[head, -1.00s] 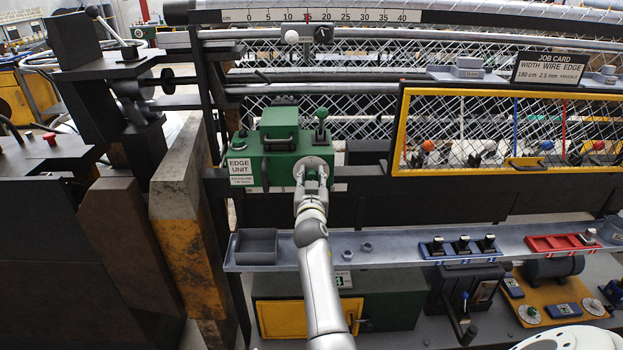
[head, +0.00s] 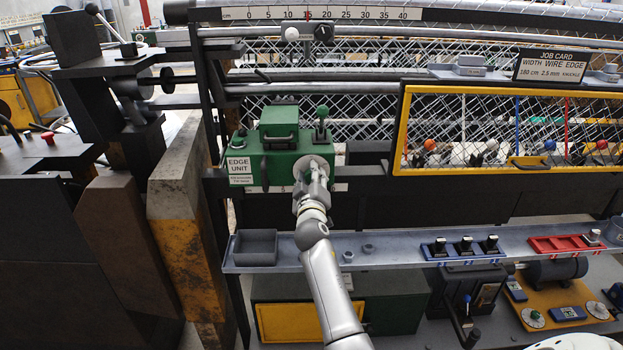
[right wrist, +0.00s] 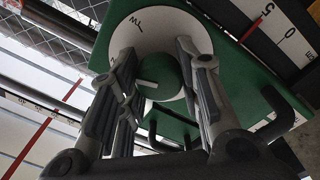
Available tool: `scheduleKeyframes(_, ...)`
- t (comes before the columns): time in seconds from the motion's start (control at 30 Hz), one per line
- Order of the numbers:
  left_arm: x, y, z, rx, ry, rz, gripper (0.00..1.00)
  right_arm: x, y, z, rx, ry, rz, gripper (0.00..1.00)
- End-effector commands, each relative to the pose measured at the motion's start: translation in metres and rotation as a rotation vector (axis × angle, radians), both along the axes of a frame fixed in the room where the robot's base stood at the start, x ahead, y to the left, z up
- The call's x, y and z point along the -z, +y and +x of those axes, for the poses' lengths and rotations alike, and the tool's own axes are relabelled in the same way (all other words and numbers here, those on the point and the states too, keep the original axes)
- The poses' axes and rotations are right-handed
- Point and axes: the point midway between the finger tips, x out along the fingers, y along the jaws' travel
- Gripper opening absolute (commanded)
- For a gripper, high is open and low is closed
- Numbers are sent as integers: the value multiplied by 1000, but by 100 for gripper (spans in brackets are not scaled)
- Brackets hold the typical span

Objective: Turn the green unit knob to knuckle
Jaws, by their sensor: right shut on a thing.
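The green edge unit (head: 278,158) is a box labelled EDGE UNIT on the machine's rail, left of centre in the head view. Its knob sits on a pale round dial (head: 299,169) on the front face; the green knob (right wrist: 158,78) shows in the right wrist view. My right gripper (head: 318,176) reaches up from below and is shut on the knob, one finger on each side. My left gripper is not in view.
A grey shelf (head: 400,244) with an open bin (head: 256,246) runs below. A yellow-framed guard (head: 403,128) is at right.

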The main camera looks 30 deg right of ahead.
Motion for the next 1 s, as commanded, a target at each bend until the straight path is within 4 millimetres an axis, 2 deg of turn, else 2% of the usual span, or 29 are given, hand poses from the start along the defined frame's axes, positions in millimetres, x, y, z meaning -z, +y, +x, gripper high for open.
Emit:
scheduleKeyframes(0.4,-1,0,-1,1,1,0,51,-2,0,1,-2,101,-175,8)
scheduleKeyframes(0.97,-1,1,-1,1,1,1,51,-3,0,1,-1,117,-201,8)
scheduleKeyframes(1.0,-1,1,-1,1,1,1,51,-3,0,1,-1,117,-201,33)
